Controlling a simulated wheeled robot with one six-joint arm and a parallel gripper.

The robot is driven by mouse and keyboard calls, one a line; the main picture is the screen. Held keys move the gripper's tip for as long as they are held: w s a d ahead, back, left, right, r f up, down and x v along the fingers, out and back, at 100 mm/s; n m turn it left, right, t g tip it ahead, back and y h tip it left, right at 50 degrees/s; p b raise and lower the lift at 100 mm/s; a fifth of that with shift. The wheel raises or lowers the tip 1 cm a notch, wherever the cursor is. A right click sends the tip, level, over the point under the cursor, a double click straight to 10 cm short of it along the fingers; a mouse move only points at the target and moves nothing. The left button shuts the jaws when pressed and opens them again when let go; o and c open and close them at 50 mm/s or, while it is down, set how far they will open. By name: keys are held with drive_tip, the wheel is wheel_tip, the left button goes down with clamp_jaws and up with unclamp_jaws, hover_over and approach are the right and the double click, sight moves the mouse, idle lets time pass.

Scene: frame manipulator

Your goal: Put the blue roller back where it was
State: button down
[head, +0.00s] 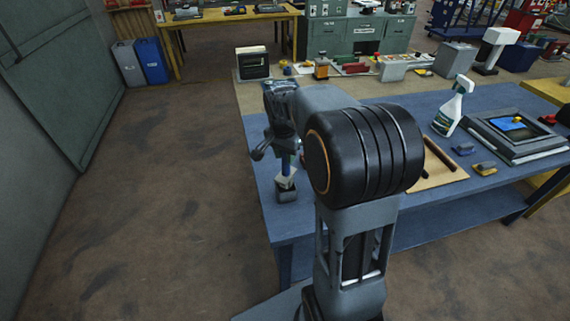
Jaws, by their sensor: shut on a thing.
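My gripper (286,150) is at the left end of the blue table, pointing down. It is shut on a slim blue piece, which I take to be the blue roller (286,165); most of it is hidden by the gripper. Just below it is a whitish piece (286,179), at the top of a small dark open holder (287,194) on the table's near left corner. I cannot tell whether the blue piece touches the holder or is inside it.
The blue table (308,221) also holds a spray bottle (455,105), a grey frame with a blue picture (510,128), a tan board (437,172) with dark rod-like tools, and small yellow-and-blue items (485,168). My arm hides the table's middle. Floor to the left is clear.

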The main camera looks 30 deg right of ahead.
sight(285, 174)
drive_tip(key=shift+a+f, duration=0.1)
drive_tip(key=shift+f, duration=2)
drive_tip(key=c, duration=0.8)
unclamp_jaws()
wheel_tip(285, 174, up, 12)
drive_tip(key=a+f, duration=0.1)
drive_tip(key=shift+s+a+f+n+t+y, duration=0.2)
drive_tip(key=shift+s+a+f+n+t, duration=0.4)
drive_tip(key=shift+s+a+n, duration=1.6)
drive_tip(key=shift+s+a+f+n+t+y, duration=0.2)
drive_tip(key=shift+s+a+f+n+t, duration=0.35)
drive_tip(key=shift+s+n, duration=1.85)
drive_tip(key=shift+s+a+f+n+t+y, duration=0.2)
drive_tip(key=shift+s+a+f+n+t, duration=0.7)
drive_tip(key=shift+s, duration=2.55)
